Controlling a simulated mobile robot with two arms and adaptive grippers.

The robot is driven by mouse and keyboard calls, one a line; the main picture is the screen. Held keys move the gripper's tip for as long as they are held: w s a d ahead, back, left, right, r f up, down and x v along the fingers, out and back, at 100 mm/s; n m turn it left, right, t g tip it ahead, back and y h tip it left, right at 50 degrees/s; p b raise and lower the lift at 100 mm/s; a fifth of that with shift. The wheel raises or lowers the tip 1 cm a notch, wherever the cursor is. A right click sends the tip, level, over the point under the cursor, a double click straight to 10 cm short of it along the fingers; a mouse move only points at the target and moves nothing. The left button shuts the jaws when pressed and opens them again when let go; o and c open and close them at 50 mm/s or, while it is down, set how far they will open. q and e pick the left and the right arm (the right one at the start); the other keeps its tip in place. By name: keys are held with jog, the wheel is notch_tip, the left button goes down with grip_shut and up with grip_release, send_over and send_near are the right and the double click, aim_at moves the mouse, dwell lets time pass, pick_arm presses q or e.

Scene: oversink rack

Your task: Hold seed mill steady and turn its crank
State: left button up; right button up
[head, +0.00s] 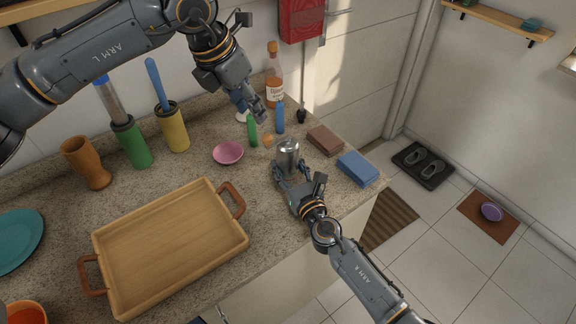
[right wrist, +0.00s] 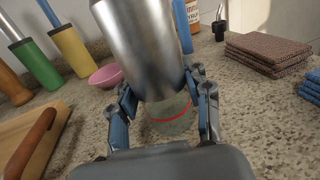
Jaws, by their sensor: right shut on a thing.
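The seed mill (head: 287,157) is a shiny metal cylinder standing upright on the speckled counter. In the right wrist view its metal body (right wrist: 142,45) sits above a clear lower part with a red ring (right wrist: 172,117). My right gripper (head: 290,175) is shut around the mill's lower part, a finger on either side. A small orange knob (head: 267,140) shows just left of the mill's top; I take it for the crank's knob, and the crank arm is not clear. My left gripper (head: 256,108) hangs above and left of the knob, apart from it; its finger opening is unclear.
Close by are a pink bowl (head: 228,152), a green upright item (head: 252,131), a blue one (head: 280,117) and a bottle (head: 274,80). A wooden tray (head: 170,245) fills the front left.

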aim_at(267, 144)
pick_arm(q)
jog(key=shift+o, duration=0.6)
jog(key=s+d+f+g+h, duration=0.2)
jog(key=s+d+h, duration=0.25)
jog(key=d, duration=0.35)
jog(key=s+d+f+g+h, duration=0.2)
jog(key=s+d+f+h, duration=0.15)
jog(key=s+d, duration=0.35)
jog(key=s+d+r+n+h, duration=0.4)
jog(key=d+r+n+h, duration=0.3)
jog(key=h, duration=0.1)
jog(key=w+a+n+t+y, duration=0.25)
jog(key=a+n+t, duration=0.25)
jog(key=n+t, duration=0.5)
jog(key=w+a+n+t+y, duration=0.1)
jog(key=w+a+n+t, duration=0.35)
jog(key=n+t, duration=0.6)
jog(key=a+f+n+g+y, duration=0.2)
jog(key=a+f+n+y, duration=1.05)
jog(key=n, duration=0.25)
jog(key=shift+h, duration=0.3)
jog(key=w+d, duration=0.1)
jog(key=w, duration=0.2)
jog(key=w+d, duration=0.1)
jog(key=w, duration=0.3)
jog(key=w+d+f, duration=0.1)
jog(key=w, duration=0.3)
jog(key=shift+w, duration=0.2)
